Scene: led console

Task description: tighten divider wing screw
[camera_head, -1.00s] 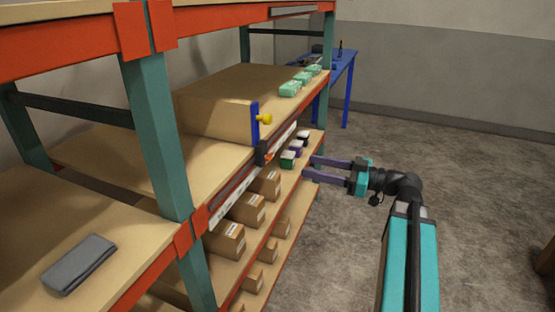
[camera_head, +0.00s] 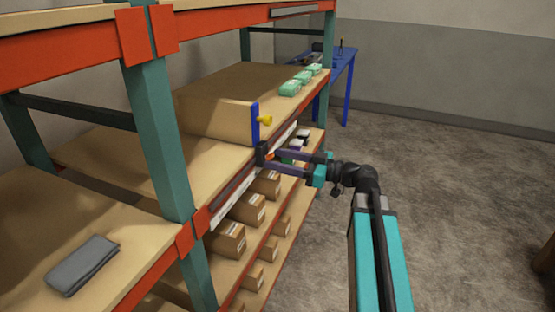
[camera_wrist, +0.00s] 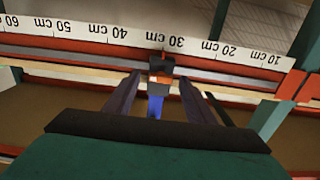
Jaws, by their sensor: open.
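In the wrist view the dark block (camera_wrist: 161,66) and blue upright (camera_wrist: 156,107) show between the fingers (camera_wrist: 160,76). Contact cannot be told. The knob is not distinguishable in that view.
An upside-down centimetre scale (camera_wrist: 205,46) runs along the shelf edge, with the block near 30. Green boxes (camera_head: 290,89) stand further along the shelf, brown cartons (camera_head: 228,240) below. A teal post (camera_head: 155,140) stands at left.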

